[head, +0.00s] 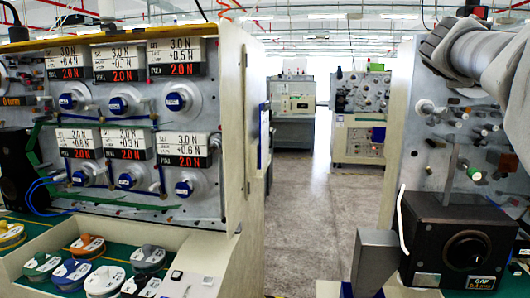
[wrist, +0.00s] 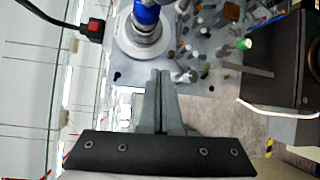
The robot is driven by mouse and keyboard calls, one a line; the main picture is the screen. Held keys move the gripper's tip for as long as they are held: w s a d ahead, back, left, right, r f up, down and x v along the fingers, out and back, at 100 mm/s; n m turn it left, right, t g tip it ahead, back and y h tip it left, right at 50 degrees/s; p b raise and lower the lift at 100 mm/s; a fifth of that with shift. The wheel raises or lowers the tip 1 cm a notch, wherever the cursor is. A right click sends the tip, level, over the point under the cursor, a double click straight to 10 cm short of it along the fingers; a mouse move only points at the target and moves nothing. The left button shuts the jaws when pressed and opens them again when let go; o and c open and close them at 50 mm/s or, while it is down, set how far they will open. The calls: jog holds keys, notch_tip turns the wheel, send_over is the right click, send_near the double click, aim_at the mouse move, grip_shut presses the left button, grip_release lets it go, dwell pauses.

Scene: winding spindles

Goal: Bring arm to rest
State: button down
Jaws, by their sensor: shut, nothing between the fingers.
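My gripper (wrist: 161,75) shows in the wrist view with its two grey fingers pressed together and nothing between them. Its dark palm bar crosses the bottom of that view. The fingertips appear just below a round spindle with a blue knob (wrist: 146,14); I cannot tell how far apart they are in depth. In the head view my arm comes in at the upper right, in front of the right-hand machine panel (head: 433,140). I cannot make out the fingers there.
The left machine carries several spindles (head: 175,102) under tension displays (head: 182,57). Several wire spools (head: 103,279) stand on its front ledge. A black box (head: 455,240) with a white cable (head: 401,222) is at lower right. Open floor (head: 315,190) lies between the machines.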

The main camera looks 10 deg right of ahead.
jog(key=s+a+f+m+g+y, duration=0.1)
jog(key=s+a+f+m+y, duration=0.2)
jog(key=s+a+f, duration=0.4)
jog(key=s+a+f+m+g+y, duration=0.2)
jog(key=s+a+f+y, duration=0.3)
jog(key=a+f, duration=1)
jog(key=s+a+f+m+g+y, duration=0.2)
jog(key=s+a+f+m+y, duration=0.2)
jog(key=s+a+f, duration=0.5)
notch_tip(320, 180, down, 6)
jog(key=shift+a+f+y, duration=0.25)
jog(key=shift+a+y, duration=0.25)
jog(key=shift+a, duration=0.65)
jog(key=shift+d, duration=0.15)
